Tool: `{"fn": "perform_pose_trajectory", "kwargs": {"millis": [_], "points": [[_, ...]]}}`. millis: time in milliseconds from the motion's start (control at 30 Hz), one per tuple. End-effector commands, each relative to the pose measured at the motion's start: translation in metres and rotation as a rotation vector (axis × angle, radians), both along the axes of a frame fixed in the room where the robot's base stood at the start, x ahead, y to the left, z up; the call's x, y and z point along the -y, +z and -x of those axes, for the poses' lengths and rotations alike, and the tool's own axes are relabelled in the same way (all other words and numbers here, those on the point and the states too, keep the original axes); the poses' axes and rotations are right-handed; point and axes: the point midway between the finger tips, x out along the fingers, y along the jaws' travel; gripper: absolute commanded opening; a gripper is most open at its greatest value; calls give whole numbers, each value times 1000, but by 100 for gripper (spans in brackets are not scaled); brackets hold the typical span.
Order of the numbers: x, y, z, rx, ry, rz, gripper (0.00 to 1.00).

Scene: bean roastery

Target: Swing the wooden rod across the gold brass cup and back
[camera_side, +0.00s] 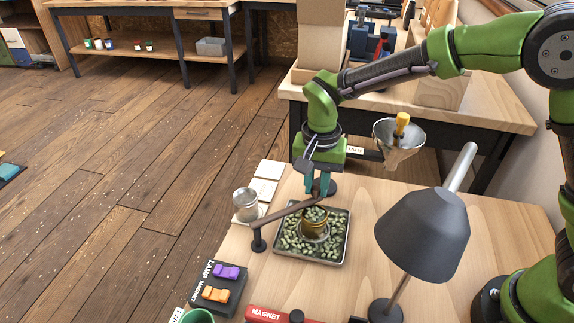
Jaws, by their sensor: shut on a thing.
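The wooden rod (285,212) is a brown bar on a short black post (258,240) at its left end. It slants up to the right, passing behind or over the back left of the cup as seen here. The gold brass cup (313,226) stands in a metal tray (347,240) and holds green beans. More green beans lie in the tray around it. My gripper (317,192), with teal fingers, points down and is shut on the rod's right end, just above and behind the cup. The fingertips partly hide that end.
A grey desk lamp (425,228) stands right of the tray. A glass jar (246,204) and pale cards (268,180) lie to the left. A dark switch panel (220,285) is in front left. A metal funnel (398,135) is behind. Bare tabletop lies right of the lamp.

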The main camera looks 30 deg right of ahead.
Motion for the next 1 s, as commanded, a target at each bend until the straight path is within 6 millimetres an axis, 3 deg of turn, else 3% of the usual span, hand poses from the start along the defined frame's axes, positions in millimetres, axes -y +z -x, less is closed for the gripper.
{"fn": "perform_pose_trajectory", "kwargs": {"millis": [500,1000], "points": [[-18,2,64,3,-479,-2,0],[-42,2,96,3,-782,-1,0]]}}
